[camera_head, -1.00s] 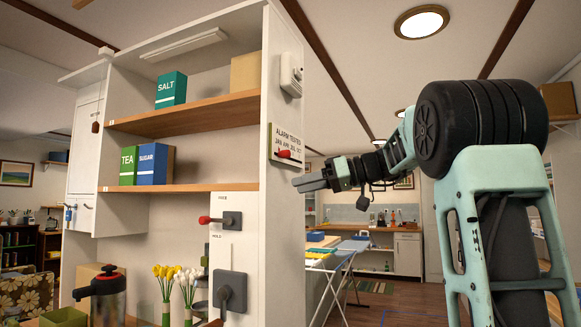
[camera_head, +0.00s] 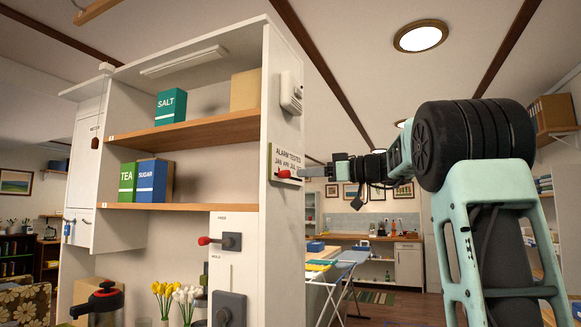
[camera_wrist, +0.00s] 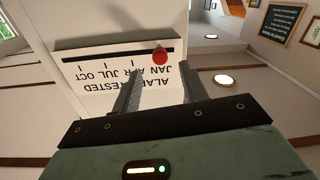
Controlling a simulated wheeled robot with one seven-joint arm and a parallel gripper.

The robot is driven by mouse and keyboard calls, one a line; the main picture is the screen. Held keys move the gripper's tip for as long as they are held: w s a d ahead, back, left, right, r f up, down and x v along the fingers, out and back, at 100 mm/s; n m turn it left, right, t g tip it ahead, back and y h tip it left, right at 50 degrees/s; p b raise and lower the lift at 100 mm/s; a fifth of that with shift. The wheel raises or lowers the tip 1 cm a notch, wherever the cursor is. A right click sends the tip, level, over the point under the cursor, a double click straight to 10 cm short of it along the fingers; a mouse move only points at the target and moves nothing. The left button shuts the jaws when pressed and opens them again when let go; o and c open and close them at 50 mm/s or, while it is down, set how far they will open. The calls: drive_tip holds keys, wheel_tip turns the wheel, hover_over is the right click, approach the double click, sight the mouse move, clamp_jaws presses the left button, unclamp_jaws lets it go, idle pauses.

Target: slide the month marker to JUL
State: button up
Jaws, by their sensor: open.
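The month marker is a red knob (camera_head: 284,174) in a dark slot on the side panel of the white shelf unit. In the wrist view the red knob (camera_wrist: 160,57) sits at the JAN end of the slot (camera_wrist: 105,54). The label (camera_wrist: 115,78) reads upside down there: ALARM TESTED, then JAN, APR, JUL, OCT, with JUL left of the knob. My gripper (camera_head: 312,168) is close to the panel, just right of the knob. In the wrist view my open fingers (camera_wrist: 162,68) lie on either side of the knob in the picture; I cannot tell whether they touch it.
A white alarm box (camera_head: 291,92) is mounted above the label. Shelves beside it hold salt (camera_head: 170,106), tea (camera_head: 127,181) and sugar (camera_head: 153,180) boxes. A lever with a red handle (camera_head: 210,240) is on the lower front. Right of the panel is open room.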

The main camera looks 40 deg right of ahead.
sight(284, 174)
drive_tip(key=shift+p+x, duration=1.05)
drive_tip(key=shift+x, duration=1.95)
drive_tip(key=shift+c, duration=0.3)
clamp_jaws()
drive_tip(key=shift+f, duration=0.1)
